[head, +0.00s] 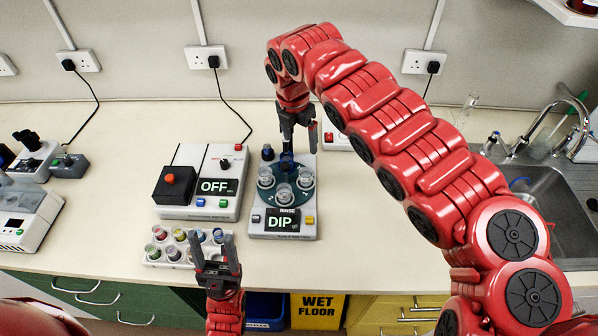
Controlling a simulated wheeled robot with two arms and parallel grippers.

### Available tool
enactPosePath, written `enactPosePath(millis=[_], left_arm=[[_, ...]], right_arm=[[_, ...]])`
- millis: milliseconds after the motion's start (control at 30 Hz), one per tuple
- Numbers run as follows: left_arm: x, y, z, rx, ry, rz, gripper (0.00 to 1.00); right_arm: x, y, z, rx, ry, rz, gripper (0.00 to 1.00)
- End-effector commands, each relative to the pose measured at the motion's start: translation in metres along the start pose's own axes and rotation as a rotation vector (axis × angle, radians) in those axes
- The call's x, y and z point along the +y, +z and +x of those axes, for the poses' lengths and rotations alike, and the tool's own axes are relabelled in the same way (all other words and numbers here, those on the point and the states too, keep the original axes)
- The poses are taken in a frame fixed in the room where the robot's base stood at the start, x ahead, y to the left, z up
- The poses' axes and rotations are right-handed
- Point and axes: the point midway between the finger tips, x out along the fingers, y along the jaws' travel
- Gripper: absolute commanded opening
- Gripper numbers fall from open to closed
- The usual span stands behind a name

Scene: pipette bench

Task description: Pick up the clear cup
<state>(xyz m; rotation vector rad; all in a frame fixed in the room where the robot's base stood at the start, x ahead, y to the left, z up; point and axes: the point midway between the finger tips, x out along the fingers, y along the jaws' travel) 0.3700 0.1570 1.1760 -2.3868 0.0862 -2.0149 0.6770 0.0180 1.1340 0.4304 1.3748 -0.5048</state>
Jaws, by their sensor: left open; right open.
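Clear cups sit on the round dark teal plate (268,197) of the device marked RINSE and DIP (254,230). One clear cup (284,192) is at the front, one (265,178) at the left and one (306,179) at the right. A dark blue piece (287,161) is at the back of the plate, partly hidden by my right gripper. My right gripper (298,143) points down over the back of this device, open, with no cup visible in it. My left gripper (213,240) is open in front of the vial rack, near the bench's front edge.
A rack of coloured-cap vials (154,260) stands behind my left gripper. A device marked OFF (205,208) stands left of the cups, and a sink (555,190) is at the right.

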Motion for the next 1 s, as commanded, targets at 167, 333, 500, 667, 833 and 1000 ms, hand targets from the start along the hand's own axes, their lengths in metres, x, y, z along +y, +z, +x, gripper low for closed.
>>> enactPosePath(millis=[167,333,500,667,833,1000], left_arm=[[-0.001,-0.003,0.015,0.000,0.000,0.000,0.61],[-0.001,-0.004,0.021,0.000,0.000,0.000,0.61],[-0.001,-0.003,0.020,0.000,0.000,0.000,0.61],[0.000,-0.001,0.007,0.000,0.000,0.000,0.61],[0.000,0.000,0.002,0.000,0.000,0.000,0.61],[0.000,-0.001,0.003,0.000,0.000,0.000,0.61]], right_arm=[[-0.002,0.000,0.020,0.003,-0.007,0.000,0.87],[-0.002,-0.002,0.045,0.004,-0.008,-0.001,0.87],[0.000,-0.002,0.070,0.002,-0.002,-0.001,0.87],[0.001,-0.002,0.095,0.002,0.001,0.000,0.87],[0.001,-0.002,0.115,0.004,0.000,0.000,0.87],[0.001,0.000,0.120,0.002,0.002,0.001,0.87]])
